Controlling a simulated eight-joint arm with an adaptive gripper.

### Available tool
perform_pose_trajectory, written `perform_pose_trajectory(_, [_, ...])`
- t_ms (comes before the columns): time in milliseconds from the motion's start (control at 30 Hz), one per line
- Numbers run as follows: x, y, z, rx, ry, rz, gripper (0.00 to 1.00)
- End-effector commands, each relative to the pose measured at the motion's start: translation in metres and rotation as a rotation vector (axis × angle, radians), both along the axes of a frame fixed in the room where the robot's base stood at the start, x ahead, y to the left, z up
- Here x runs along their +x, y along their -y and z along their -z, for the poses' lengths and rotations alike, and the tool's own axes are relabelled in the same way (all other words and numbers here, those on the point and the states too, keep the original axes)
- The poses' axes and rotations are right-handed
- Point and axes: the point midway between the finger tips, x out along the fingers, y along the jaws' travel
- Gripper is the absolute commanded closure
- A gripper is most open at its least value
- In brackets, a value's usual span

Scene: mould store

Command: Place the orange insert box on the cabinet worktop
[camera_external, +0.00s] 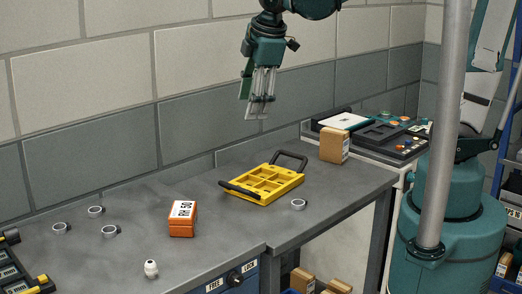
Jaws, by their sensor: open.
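The orange insert box (182,219) has a white label reading "RH 50" on top and sits upright on the grey worktop (140,240), left of the middle. My gripper (258,112) points down, open and empty. It hangs in the air above the back of the worktop, up and to the right of the orange box, and touches nothing.
A yellow tray (265,184) with black handles lies right of the orange box. Grey rings (298,204) and a small white piece (151,269) stand on the worktop. A cardboard box (334,145) and dark trays (378,133) stand at the back right. A grey post (445,120) rises in front.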

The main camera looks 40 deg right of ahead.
Motion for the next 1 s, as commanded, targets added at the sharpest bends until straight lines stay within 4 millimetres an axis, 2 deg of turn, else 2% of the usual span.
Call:
perform_pose_trajectory(100, [-0.006, 0.028, -0.007, 0.053, 0.023, 0.108, 0.49])
perform_pose_trajectory(400, [-0.024, 0.087, -0.019, 0.193, 0.086, 0.377, 0.49])
perform_pose_trajectory(1000, [-0.073, 0.184, -0.028, 0.482, 0.226, 0.906, 0.49])
